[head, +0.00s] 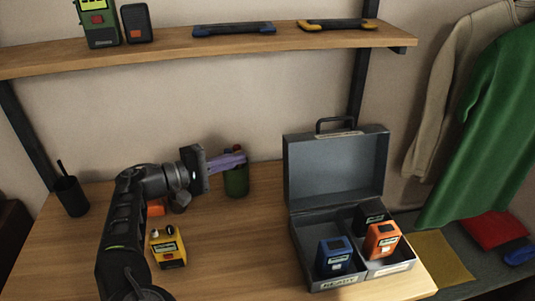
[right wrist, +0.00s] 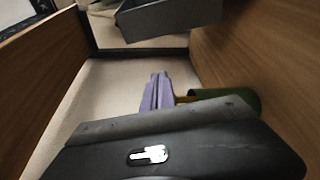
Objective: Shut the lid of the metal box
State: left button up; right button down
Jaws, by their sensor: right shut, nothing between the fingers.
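The grey metal box (head: 297,245) stands on the right part of the wooden table. Its lid (head: 335,170) is raised upright at the back, with a handle on its top edge. Inside are a blue device (head: 334,257), an orange device (head: 382,240) and a black device (head: 370,215). My right gripper (head: 240,158), with purple fingers, is left of the lid and apart from it. It is shut and empty, in front of or above a green cup (head: 237,184). The shut fingers also show in the right wrist view (right wrist: 156,92). My left gripper is not in view.
A yellow device (head: 168,247) stands on the table (head: 230,255) left of the box. A shelf (head: 200,48) runs above. Clothes (head: 490,120) hang at the right. The table between yellow device and box is clear.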

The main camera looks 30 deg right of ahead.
jog(key=s+d+p, duration=0.3)
jog(key=d, duration=0.6)
jog(key=shift+s+p, duration=0.25)
jog(key=shift+p, duration=0.05)
jog(key=shift+a, duration=0.1)
